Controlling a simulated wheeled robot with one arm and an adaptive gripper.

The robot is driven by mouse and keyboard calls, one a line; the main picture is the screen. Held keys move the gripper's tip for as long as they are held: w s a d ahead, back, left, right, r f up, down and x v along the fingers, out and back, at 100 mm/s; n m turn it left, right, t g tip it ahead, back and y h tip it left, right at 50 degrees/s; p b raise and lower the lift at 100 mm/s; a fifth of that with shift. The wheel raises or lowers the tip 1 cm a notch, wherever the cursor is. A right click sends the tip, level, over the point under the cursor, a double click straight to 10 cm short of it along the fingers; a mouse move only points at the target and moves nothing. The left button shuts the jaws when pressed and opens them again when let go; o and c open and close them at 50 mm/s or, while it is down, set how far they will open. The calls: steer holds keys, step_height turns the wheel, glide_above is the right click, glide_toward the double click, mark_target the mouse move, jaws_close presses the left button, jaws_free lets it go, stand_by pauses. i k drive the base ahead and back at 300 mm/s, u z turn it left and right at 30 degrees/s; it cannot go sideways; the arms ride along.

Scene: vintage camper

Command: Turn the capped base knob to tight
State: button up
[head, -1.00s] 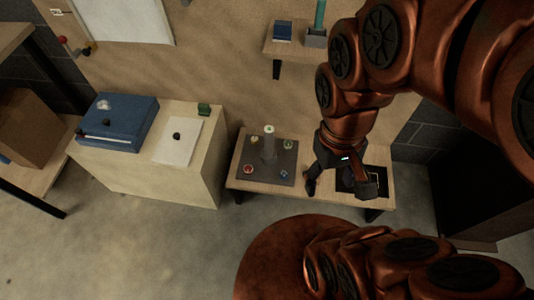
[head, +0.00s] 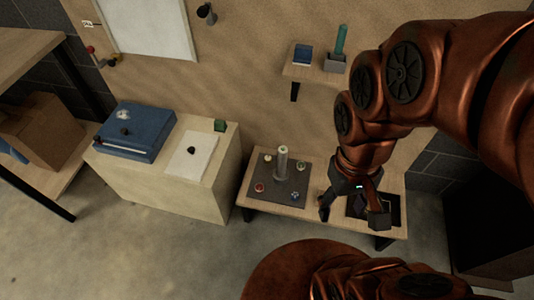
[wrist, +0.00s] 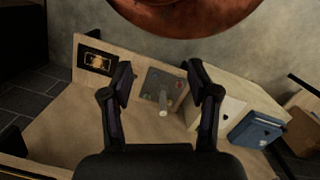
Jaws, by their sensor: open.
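A dark grey base plate (head: 262,203) lies on a low wooden bench. A pale upright post (head: 282,165) with a light cap stands on it. I cannot tell which is the capped base knob, nor how tight any is. My gripper (head: 351,214) is open, its fingers wide apart, right of the plate and apart from it. In the wrist view, the plate (wrist: 152,84) and post (wrist: 163,102) show between the open fingers (wrist: 160,72), farther off.
A black-rimmed tray (head: 393,214) with a gold item (wrist: 97,62) is on the bench's right end. Left stands a pale cabinet (head: 172,195) with a blue case (head: 138,136) and white sheet (head: 187,165). A wall shelf (head: 307,74) is above. Bare floor lies in front.

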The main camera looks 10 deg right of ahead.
mark_target(268, 159)
steer(key=u, duration=0.75)
steer(key=i, duration=0.8)
steer(key=u, duration=0.3)
